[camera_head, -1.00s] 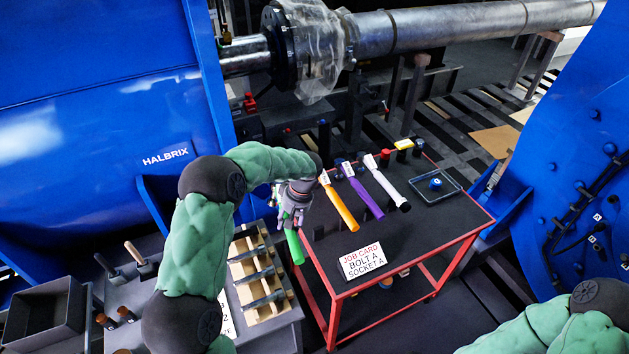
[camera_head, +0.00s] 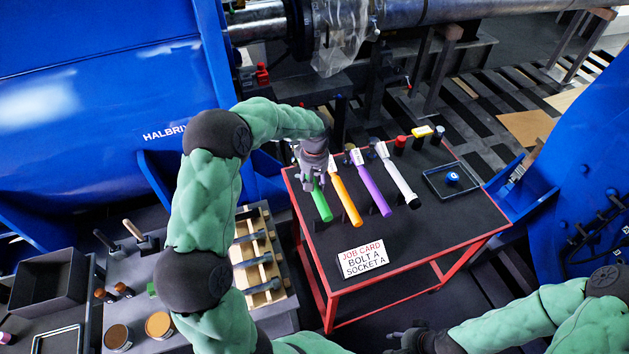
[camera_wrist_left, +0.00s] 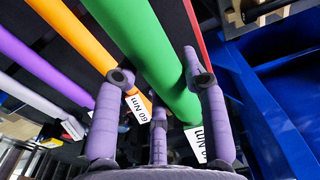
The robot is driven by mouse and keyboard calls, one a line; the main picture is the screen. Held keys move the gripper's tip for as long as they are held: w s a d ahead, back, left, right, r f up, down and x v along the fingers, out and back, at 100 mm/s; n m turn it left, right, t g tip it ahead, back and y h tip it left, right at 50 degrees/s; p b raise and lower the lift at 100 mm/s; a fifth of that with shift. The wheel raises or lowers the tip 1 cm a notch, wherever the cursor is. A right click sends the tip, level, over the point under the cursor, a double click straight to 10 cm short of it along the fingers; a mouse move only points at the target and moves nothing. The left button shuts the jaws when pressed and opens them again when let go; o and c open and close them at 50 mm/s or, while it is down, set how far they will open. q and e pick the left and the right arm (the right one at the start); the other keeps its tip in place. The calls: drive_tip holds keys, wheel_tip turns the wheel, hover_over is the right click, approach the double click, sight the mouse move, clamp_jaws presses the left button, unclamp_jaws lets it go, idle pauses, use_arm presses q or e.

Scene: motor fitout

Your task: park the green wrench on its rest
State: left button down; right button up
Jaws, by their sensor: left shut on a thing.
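The green wrench (camera_head: 321,204) is at the left end of the row of wrenches on the red-framed table (camera_head: 420,236). Its handle points toward the table's front, beside and roughly parallel to the orange wrench (camera_head: 346,203). My left gripper (camera_head: 312,178) is shut on its far part. In the left wrist view the fingers (camera_wrist_left: 160,82) are around the green handle (camera_wrist_left: 150,55), near its white tag (camera_wrist_left: 197,142). The rest under it is mostly hidden, and I cannot tell whether the wrench touches it. My right gripper (camera_head: 408,338) is at the bottom edge, its finger state unclear.
A purple wrench (camera_head: 371,187) and a white-handled wrench (camera_head: 399,180) lie right of the orange one. The job card (camera_head: 362,258) stands at the table's front. A small tray (camera_head: 436,191) is at the right. A grey bench with a wooden rack (camera_head: 277,297) stands left.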

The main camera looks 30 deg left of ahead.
use_arm(q)
drive_tip(key=shift+w+r, duration=0.1)
drive_tip(key=shift+r, duration=0.05)
drive_tip(key=shift+f+b, duration=1.9)
drive_tip(key=shift+f, duration=1)
drive_tip(key=shift+f+b, duration=1.2)
drive_tip(key=shift+f, duration=0.35)
drive_tip(key=c, duration=0.7)
unclamp_jaws()
drive_tip(key=shift+o, duration=0.4)
drive_tip(key=shift+f, duration=0.1)
wheel_tip(320, 180, up, 12)
drive_tip(key=shift+d+r, duration=0.1)
drive_tip(key=shift+d, duration=0.05)
drive_tip(key=shift+s, duration=0.2)
